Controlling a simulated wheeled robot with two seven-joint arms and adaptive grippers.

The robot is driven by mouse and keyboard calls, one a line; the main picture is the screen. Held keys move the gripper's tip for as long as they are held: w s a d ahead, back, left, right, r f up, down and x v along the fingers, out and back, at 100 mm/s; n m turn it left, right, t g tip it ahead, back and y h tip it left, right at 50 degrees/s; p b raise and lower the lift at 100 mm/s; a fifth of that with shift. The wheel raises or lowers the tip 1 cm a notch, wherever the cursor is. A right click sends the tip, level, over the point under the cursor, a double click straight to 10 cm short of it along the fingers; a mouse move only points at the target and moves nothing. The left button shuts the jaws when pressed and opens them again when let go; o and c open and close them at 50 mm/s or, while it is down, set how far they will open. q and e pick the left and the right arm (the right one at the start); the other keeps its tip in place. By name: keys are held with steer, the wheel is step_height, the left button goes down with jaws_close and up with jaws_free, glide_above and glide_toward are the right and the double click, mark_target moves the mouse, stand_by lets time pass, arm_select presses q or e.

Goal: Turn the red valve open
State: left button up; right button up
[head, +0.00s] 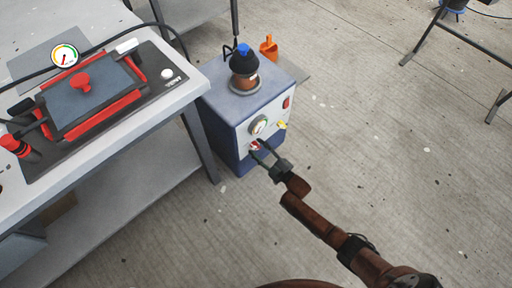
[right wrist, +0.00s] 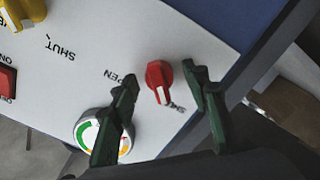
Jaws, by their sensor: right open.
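The red valve (right wrist: 158,76) is a small red knob with a white stripe on the white front panel of the blue box (head: 228,149). In the right wrist view its stripe points down, toward a partly covered label. Lettering reading "PEN" and "SHUT" lies to its left. My right gripper (right wrist: 160,80) is open, with one dark green finger on each side of the knob; I cannot tell if either touches it. In the head view the right gripper (head: 260,150) is at the panel's lower part and partly hides the valve. My left gripper is not in view.
A pressure gauge (right wrist: 104,136) sits near one finger. The panel also has a red switch (head: 286,102) and yellow knob (head: 282,125). A black-topped jar (head: 244,63) stands on the box. A table (head: 143,132) with a red-clamped mould is at left.

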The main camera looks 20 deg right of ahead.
steer(key=shift+w+r, duration=0.1)
steer(key=shift+w, duration=0.1)
steer(key=c, duration=1.2)
